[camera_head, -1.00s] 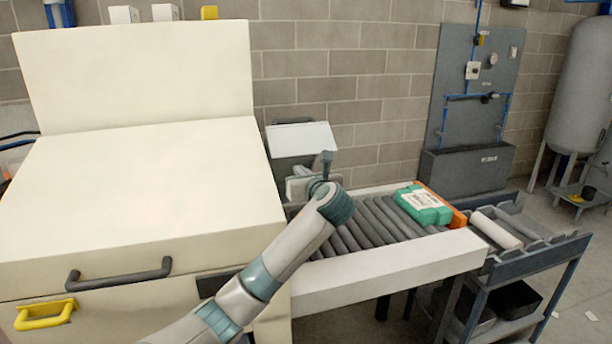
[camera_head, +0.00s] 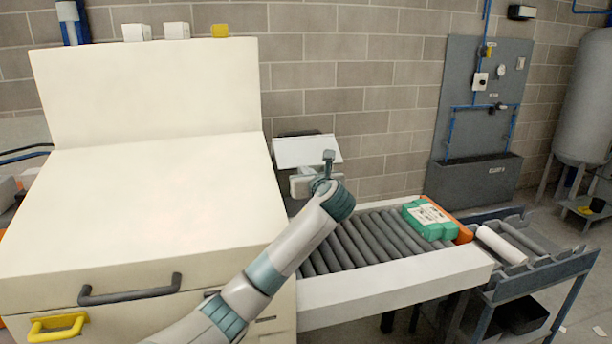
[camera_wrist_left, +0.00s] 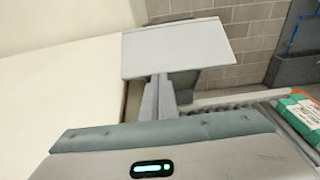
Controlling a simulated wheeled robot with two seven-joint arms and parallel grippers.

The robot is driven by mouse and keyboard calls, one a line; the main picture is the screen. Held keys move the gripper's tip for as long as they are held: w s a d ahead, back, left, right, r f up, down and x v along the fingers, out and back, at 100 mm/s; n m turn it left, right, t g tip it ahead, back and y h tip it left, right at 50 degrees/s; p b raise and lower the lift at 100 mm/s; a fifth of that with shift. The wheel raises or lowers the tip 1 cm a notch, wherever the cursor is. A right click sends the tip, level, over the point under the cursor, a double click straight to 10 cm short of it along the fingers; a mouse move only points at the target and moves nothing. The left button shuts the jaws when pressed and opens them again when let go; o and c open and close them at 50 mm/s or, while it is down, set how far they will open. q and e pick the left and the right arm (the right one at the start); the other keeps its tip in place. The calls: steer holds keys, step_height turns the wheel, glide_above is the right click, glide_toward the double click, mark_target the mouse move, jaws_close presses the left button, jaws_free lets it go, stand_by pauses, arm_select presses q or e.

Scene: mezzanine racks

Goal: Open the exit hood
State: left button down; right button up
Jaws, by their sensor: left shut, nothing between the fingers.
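What I take for the exit hood is a pale flat panel (camera_head: 307,151) beside the cream machine, at the wall end of the roller conveyor. It fills the upper middle of the left wrist view (camera_wrist_left: 173,48). My left gripper (camera_head: 306,172) is just below and in front of the panel, partly hidden by my wrist in the head view. In the left wrist view its fingers (camera_wrist_left: 160,84) are shut and empty, close under the panel's lower edge; I cannot tell whether they touch it. My right gripper is not in view.
The cream machine (camera_head: 140,210) with a dark handle (camera_head: 130,290) and a yellow handle (camera_head: 58,326) fills the left. A green and white package (camera_head: 428,219) lies on the conveyor rollers (camera_head: 365,240). A dark cart (camera_head: 540,262) stands at the right end. A brick wall closes the back.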

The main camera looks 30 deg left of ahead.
mark_target(297, 148)
arm_select(q)
steer(key=w+a+r+p, duration=0.2)
steer(key=r, duration=0.1)
steer(key=w+a+r+p, duration=0.1)
steer(key=a+r+p, duration=0.1)
steer(key=r, duration=0.1)
steer(key=w+a+r+p, duration=0.2)
steer(key=p, duration=0.1)
steer(key=shift+w+a+r, duration=0.35)
steer(key=shift+a+r, duration=0.05)
steer(key=shift+w+a, duration=0.1)
